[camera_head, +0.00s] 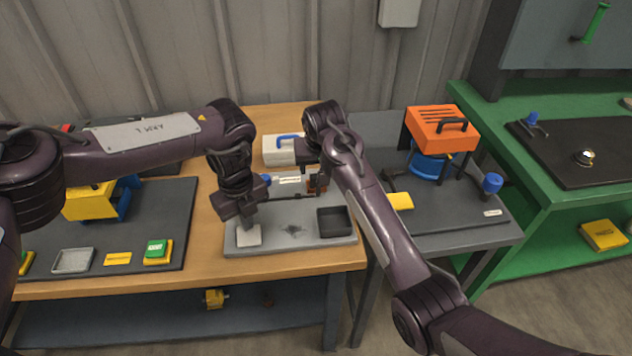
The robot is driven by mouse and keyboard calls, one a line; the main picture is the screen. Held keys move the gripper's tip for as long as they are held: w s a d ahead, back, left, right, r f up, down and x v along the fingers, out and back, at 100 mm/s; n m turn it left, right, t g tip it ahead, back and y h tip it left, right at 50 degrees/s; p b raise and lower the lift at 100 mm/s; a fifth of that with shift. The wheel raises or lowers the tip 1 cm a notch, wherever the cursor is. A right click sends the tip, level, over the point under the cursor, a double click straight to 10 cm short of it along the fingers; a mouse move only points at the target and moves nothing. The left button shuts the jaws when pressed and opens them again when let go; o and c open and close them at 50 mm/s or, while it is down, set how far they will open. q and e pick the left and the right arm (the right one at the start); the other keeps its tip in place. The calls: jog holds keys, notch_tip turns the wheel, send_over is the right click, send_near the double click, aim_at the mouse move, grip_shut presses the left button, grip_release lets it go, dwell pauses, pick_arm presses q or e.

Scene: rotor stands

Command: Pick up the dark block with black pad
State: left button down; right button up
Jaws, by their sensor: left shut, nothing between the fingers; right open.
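My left gripper (249,222) points down, shut and empty, just above a light grey square pad (248,236) on the grey tray (290,247). I cannot tell whether it touches the pad. A dark, square, open-topped holder (335,221) sits at the tray's right end. I cannot clearly make out a dark block with a black pad. My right gripper (308,158) is open, behind the tray next to a white case with a blue handle (280,150). Its fingers are small and partly hidden by my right arm.
A dark mat (150,225) on the left holds a yellow and blue machine (92,203), a grey dish (73,261) and a green-topped block (156,251). An orange machine (441,128) stands on the grey table at right. A green bench (560,188) stands farther right.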

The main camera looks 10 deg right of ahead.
aim_at(316, 174)
jog(key=x, duration=0.5)
jog(key=shift+w+a+f, duration=0.1)
jog(key=shift+w, duration=0.05)
jog(key=shift+c, duration=0.2)
jog(key=c, duration=1)
notch_tip(316, 174, up, 10)
jog(key=shift+r, duration=0.1)
